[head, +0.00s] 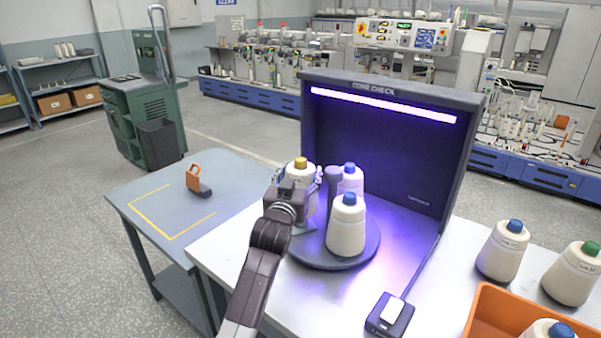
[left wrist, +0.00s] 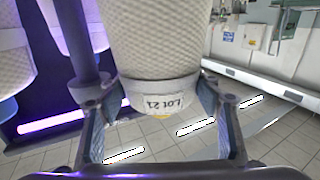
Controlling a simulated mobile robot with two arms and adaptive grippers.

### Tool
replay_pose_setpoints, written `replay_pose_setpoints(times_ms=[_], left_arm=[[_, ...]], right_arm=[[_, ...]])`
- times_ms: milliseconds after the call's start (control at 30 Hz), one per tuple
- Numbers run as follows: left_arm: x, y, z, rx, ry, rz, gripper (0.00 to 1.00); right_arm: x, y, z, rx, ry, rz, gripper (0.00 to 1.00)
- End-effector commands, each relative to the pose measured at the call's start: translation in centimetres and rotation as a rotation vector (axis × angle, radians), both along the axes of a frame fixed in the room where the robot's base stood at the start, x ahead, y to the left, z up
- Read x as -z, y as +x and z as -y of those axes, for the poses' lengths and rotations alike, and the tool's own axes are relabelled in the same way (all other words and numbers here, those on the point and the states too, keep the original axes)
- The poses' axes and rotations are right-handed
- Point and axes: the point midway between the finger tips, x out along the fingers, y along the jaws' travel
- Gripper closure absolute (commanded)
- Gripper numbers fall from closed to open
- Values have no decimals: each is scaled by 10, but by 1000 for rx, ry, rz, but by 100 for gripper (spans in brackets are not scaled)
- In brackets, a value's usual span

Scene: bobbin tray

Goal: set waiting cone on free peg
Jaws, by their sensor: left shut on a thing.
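A cream cone with a yellow tip (head: 301,163) is between the fingers of my left gripper (head: 303,186) at the left side of the round dark plate (head: 333,262). In the left wrist view the held cone (left wrist: 160,40) shows a "Lot 21" label, with a finger on each side. Two blue-tipped cones stand on the plate, one in front (head: 346,228) and one behind (head: 351,184). A grey post (head: 332,184), seemingly a bare peg, stands between the held cone and the rear one. The held cone's base is partly hidden by my gripper. My right gripper is not in view.
A dark check booth (head: 465,155) with a lit strip encloses the plate's back and right. A small switch box (head: 390,314) lies in front. Blue-tipped (head: 503,252) and green-tipped (head: 572,276) cones and an orange crate (head: 482,312) are at right. An orange-handled tool (head: 198,182) lies on the left table.

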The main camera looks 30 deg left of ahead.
Motion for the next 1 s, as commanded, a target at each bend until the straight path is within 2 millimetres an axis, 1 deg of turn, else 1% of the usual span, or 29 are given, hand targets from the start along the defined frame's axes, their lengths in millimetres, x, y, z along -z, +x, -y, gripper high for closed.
replay_pose_setpoints(times_ms=[267, 567, 1000], left_arm=[[-2, 0, 0, 0, 1, 4, 94], [-3, 0, 0, 0, 1, 4, 94], [1, 0, 0, 0, 1, 3, 94]], right_arm=[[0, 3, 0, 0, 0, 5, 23], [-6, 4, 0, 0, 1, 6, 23], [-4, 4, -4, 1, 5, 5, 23]])
